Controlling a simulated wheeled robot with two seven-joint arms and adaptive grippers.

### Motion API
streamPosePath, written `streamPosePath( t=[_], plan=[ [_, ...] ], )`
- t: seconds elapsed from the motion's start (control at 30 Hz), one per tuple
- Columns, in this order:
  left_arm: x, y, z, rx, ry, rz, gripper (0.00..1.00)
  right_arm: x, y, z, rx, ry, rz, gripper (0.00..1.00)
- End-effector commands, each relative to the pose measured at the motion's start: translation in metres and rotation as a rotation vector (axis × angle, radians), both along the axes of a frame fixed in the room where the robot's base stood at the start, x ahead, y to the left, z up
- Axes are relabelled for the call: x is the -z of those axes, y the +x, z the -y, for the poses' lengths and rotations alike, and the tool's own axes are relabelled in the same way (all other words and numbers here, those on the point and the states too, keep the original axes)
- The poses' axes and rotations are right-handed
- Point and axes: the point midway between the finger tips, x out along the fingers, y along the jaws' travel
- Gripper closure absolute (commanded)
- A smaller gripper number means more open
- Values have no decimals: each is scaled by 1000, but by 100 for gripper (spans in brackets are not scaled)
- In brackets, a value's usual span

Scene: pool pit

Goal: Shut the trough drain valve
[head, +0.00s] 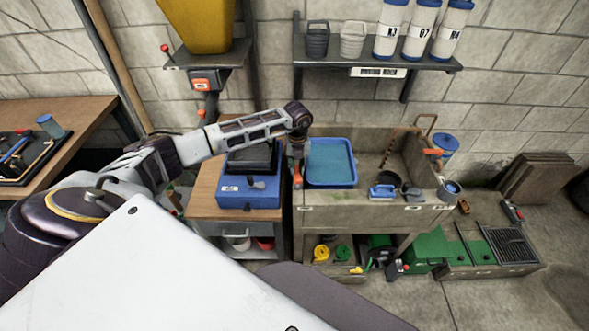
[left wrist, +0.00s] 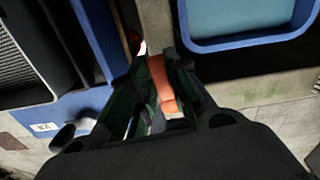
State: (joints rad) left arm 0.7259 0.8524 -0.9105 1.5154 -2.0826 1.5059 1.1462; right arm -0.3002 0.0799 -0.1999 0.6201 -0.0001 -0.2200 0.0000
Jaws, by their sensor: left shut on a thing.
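The stone trough (head: 375,215) stands against the wall, right of centre in the head view, with a blue tray (head: 331,184) of teal liquid or lining at its left end. An orange lever handle (head: 297,181) hangs at the trough's left front corner. It also shows in the left wrist view (left wrist: 162,84), roughly in line with the trough's left edge. My left gripper (left wrist: 160,108) is shut on this orange handle, with a finger on each side. The fingers hide part of the handle, and the valve body is not clear. My right gripper is not in view.
A blue box (head: 248,192) with a dark top stands on the wooden bench just left of the trough. A blue brush (head: 382,191) and cups sit at the trough's right. Green bins (head: 430,248) and a floor grate (head: 508,244) lie below right.

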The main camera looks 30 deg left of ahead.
Motion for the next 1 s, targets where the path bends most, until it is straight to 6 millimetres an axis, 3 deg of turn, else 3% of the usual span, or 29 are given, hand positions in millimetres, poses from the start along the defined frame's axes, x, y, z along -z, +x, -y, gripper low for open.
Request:
streamPosePath(
  t=[0.3,0.73,0.77,0.8,0.9,1.0],
  plan=[
    [-1,4,3,103,2,3,100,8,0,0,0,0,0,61],
    [-2,4,4,114,1,3,100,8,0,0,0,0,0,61],
    [-2,4,4,114,1,3,78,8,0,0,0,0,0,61],
    [-2,4,4,114,1,3,73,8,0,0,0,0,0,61],
    [-1,4,4,113,2,2,61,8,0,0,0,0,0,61],
    [-1,3,4,113,1,2,61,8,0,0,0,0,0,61]
  ],
)
